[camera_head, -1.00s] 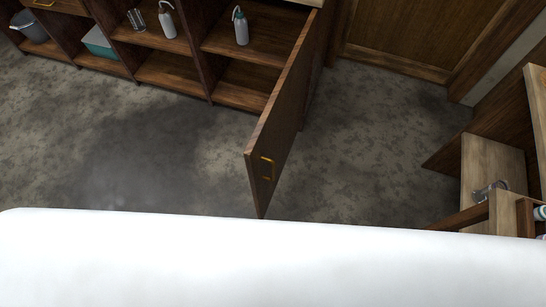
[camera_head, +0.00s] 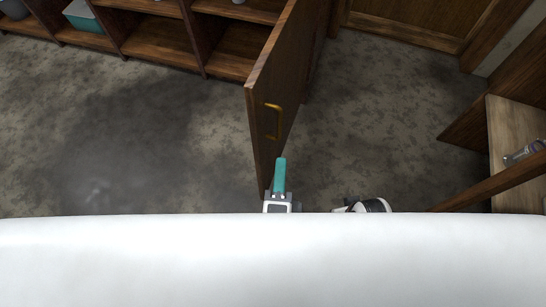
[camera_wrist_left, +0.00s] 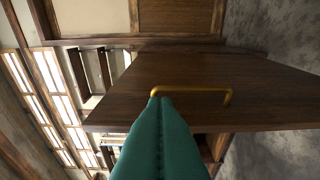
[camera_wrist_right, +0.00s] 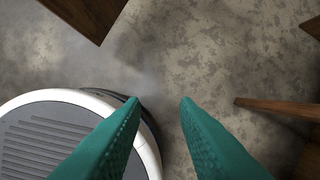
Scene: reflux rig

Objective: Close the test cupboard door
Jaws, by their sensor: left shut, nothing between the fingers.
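The test cupboard door (camera_head: 272,88) is brown wood and stands wide open, swung out from the low cupboard (camera_head: 160,38) toward me. Its brass bar handle (camera_head: 275,121) is on the face turned to the right and toward me. My left gripper (camera_head: 280,160), with teal fingers, is shut and empty, just below the handle in the head view. In the left wrist view its fingertips (camera_wrist_left: 160,98) overlap one end of the handle (camera_wrist_left: 205,91); I cannot tell whether they touch. My right gripper (camera_wrist_right: 158,99) is open and empty above the floor in the right wrist view.
Open cupboard shelves hold a teal bin (camera_head: 83,17). A wooden bench (camera_head: 516,135) with a small item (camera_head: 524,152) stands at the right. The mottled floor (camera_head: 150,130) is clear left of the door, and there is free floor right of it.

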